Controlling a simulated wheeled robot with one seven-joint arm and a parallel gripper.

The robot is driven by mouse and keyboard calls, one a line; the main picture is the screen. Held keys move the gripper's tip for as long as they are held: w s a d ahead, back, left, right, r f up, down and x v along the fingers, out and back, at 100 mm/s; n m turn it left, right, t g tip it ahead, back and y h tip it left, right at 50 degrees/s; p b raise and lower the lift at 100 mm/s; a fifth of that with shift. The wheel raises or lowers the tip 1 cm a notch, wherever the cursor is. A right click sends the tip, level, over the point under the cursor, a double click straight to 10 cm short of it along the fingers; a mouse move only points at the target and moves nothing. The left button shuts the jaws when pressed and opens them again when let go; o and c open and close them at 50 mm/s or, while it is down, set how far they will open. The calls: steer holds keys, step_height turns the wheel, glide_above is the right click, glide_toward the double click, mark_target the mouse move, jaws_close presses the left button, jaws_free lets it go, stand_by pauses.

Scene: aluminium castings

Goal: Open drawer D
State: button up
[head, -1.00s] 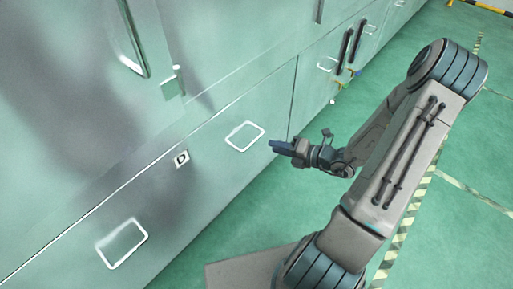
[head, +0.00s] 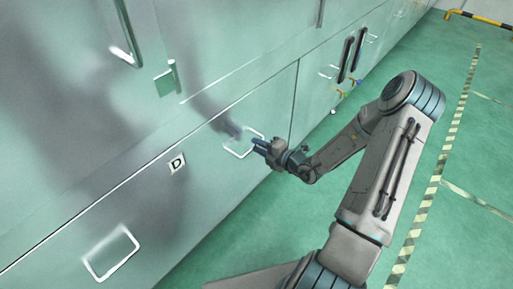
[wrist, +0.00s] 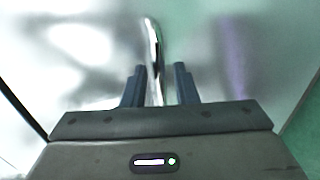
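Drawer D is a wide, glossy pale green front (head: 200,195) with a "D" label (head: 177,162) on it. It sits flush with the cabinet. It has a bright metal loop handle (head: 231,153) at right and another loop handle (head: 112,256) at lower left. My gripper (head: 257,144) is at the right handle, its fingers covering part of that loop. In the wrist view, the handle's shiny bar (wrist: 154,45) runs into the gap between my two open dark fingers (wrist: 160,82). The bar looks closer to the left finger; whether they touch is unclear.
Above the drawer are cabinet doors with a long handle (head: 128,35) and a small green latch plate (head: 166,82). Further right, another front has dark vertical handles (head: 352,55). Green floor (head: 465,225) with a striped line lies open to the right.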

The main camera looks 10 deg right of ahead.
steer(key=shift+x, duration=0.95)
steer(key=shift+c, duration=0.3)
jaws_close()
steer(key=shift+d, duration=0.1)
